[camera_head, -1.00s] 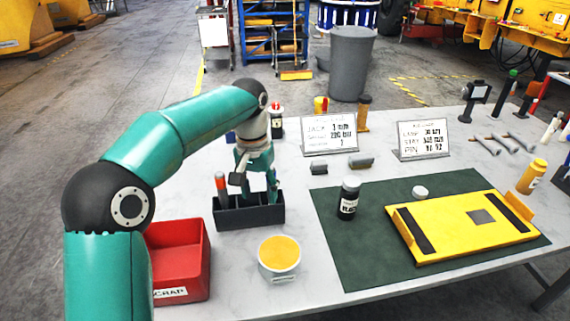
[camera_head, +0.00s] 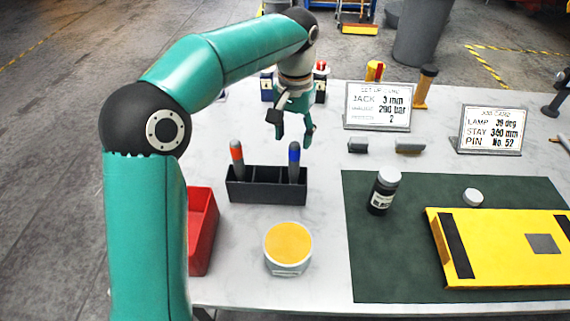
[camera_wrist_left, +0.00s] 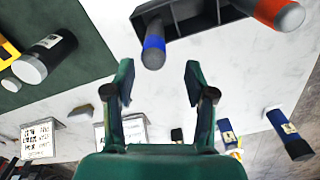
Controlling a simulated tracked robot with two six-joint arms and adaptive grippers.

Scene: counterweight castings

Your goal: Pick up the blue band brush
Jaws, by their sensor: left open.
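The blue band brush (camera_head: 293,161) stands upright in the right part of a black divided holder (camera_head: 266,190). In the left wrist view its blue band and grey end (camera_wrist_left: 153,50) show just beyond the fingertips, a little left of the middle between them. My left gripper (camera_head: 294,138) is open and empty, above and behind the holder in the head view. Its two fingers also show apart in the left wrist view (camera_wrist_left: 160,82). An orange band brush (camera_head: 237,158) stands in the holder's left part. My right gripper is not in view.
A red bin (camera_head: 203,230) and a white tub with a yellow top (camera_head: 288,246) stand in front of the holder. A black bottle (camera_head: 383,190) and a yellow plate (camera_head: 500,250) are on the green mat (camera_head: 400,285). Two cards stand behind.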

